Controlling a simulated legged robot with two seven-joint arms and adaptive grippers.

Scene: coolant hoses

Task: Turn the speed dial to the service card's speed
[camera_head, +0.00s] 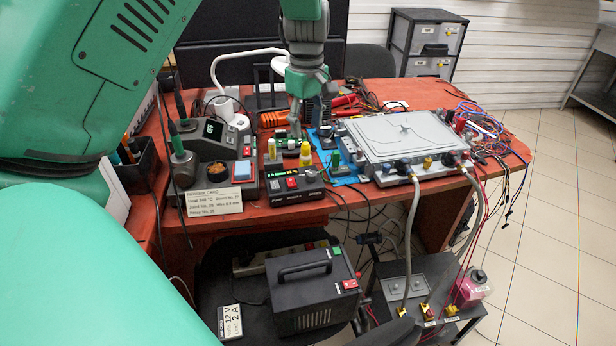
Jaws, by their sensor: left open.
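A cream service card (215,200) leans at the front left of the red-brown table, below the soldering station; its print is small and only partly legible. I cannot pick out the speed dial with certainty. A black control box (294,187) with a red switch and a lit green strip stands right of the card. My left gripper (296,128) reaches down from the top, open, near small bottles and tools behind that box. I cannot tell whether it touches anything. My right gripper is not in view.
The soldering station (213,140) stands left. A metal unit (400,145) stands right, with grey hoses (411,240) running to a lower black box (418,285). A pink bottle (474,286) sits beside it. A black box with a handle (305,290) stands in front. Loose leads hang at right.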

